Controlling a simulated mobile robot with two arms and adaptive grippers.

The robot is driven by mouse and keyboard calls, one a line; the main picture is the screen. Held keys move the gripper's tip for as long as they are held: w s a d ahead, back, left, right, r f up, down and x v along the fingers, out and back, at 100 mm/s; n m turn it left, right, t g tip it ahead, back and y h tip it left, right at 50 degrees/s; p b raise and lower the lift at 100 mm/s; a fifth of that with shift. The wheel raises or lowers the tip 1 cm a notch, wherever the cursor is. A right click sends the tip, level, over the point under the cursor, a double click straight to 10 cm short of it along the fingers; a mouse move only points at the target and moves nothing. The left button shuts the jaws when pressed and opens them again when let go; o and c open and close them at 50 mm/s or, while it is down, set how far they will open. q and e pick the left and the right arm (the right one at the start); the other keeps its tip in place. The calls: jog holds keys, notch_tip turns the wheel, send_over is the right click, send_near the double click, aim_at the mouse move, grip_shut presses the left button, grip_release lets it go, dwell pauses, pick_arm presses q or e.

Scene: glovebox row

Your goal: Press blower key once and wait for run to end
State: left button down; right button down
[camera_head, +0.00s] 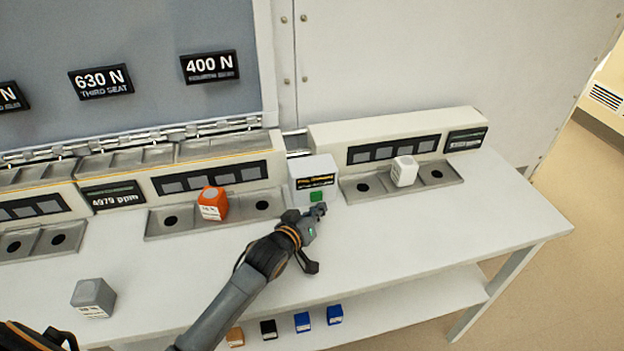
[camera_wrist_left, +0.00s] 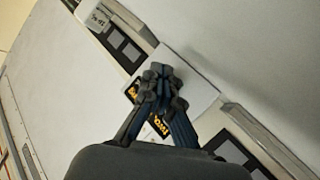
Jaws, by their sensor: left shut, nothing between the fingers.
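The blower box (camera_head: 314,176) is a small white box with a dark label in yellow print and a green key (camera_head: 316,196) low on its front. It stands on the bench between two instrument panels. My left gripper (camera_head: 318,211) is shut and empty, with its fingertips right at the green key; I cannot tell whether they touch it. In the left wrist view my shut gripper (camera_wrist_left: 160,88) covers part of the white box (camera_wrist_left: 190,75), and the key is hidden. My right gripper is not in view; a dark part of me shows at the lower left of the head view.
An orange block (camera_head: 213,204) sits in the tray left of the box, a white block (camera_head: 404,171) in the tray to the right. A grey block (camera_head: 93,297) stands at the bench's front left. Several small blocks lie on the lower shelf. The bench's right part (camera_head: 480,215) is clear.

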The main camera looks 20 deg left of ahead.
pick_arm(q)
jog(key=s+d+p, duration=0.2)
jog(key=s, duration=0.1)
jog(key=shift+r, duration=0.2)
jog(key=shift+s+d+f+p, duration=0.15)
jog(key=shift+s+d, duration=0.15)
jog(key=shift+s, duration=0.15)
jog(key=shift+s+d+p, duration=0.15)
jog(key=shift+s+d, duration=0.1)
jog(key=shift+s, duration=0.15)
